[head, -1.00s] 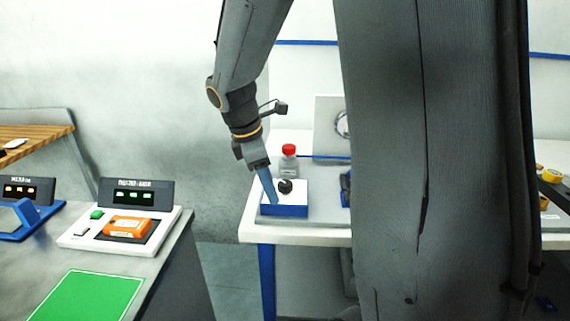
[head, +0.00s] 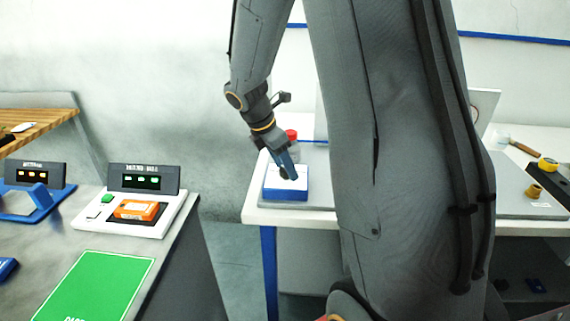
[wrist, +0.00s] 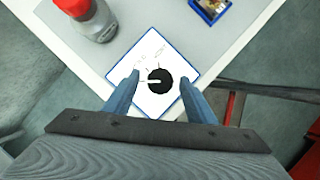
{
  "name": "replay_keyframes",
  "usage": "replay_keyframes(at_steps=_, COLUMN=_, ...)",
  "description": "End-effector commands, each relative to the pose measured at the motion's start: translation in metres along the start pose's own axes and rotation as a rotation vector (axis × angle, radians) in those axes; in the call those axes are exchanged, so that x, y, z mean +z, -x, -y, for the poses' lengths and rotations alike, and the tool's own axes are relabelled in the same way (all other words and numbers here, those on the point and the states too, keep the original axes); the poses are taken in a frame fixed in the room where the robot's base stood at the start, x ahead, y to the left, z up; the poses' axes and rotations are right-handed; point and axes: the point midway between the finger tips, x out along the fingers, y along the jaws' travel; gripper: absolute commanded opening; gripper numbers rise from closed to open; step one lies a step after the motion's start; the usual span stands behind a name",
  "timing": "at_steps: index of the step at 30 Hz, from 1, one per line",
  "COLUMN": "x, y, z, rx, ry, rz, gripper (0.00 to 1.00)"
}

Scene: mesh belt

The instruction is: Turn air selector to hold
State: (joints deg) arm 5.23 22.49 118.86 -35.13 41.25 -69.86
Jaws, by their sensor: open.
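The air selector is a white-topped box with blue sides (head: 285,191) near the left corner of the white table. Its round black knob (wrist: 160,80) has a white pointer mark that points left in the wrist view. Faint lettering lies on the plate above the knob; I cannot read it surely. My gripper (wrist: 157,84) is open, with one blue finger on each side of the knob. I cannot tell whether the fingers touch it. In the head view my gripper (head: 290,172) is over the box and hides most of the knob.
A bottle with a red cap (wrist: 90,18) stands close behind the box. A small blue-edged item (wrist: 210,8) lies farther back. The white table (head: 262,216) ends just in front of the box. A grey bench with an orange device (head: 136,210) is at left.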

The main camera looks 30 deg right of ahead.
Motion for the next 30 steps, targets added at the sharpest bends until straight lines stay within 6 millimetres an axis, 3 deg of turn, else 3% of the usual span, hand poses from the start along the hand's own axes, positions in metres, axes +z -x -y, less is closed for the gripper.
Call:
replay_keyframes(at_steps=6, x=-0.0002, y=-0.0006, z=0.0001, rx=0.0, ry=0.0, rz=0.0, gripper=0.51)
replay_keyframes(at_steps=14, x=-0.0004, y=-0.0004, z=0.0002, rx=0.0, ry=0.001, rz=0.0, gripper=0.1)
replay_keyframes(at_steps=23, x=-0.0003, y=-0.0005, z=0.0007, rx=-0.018, ry=-0.034, rz=0.001, gripper=0.1)
replay_keyframes(at_steps=30, x=0.0, y=-0.0002, z=-0.0005, rx=-0.071, ry=-0.162, rz=0.0, gripper=0.1)
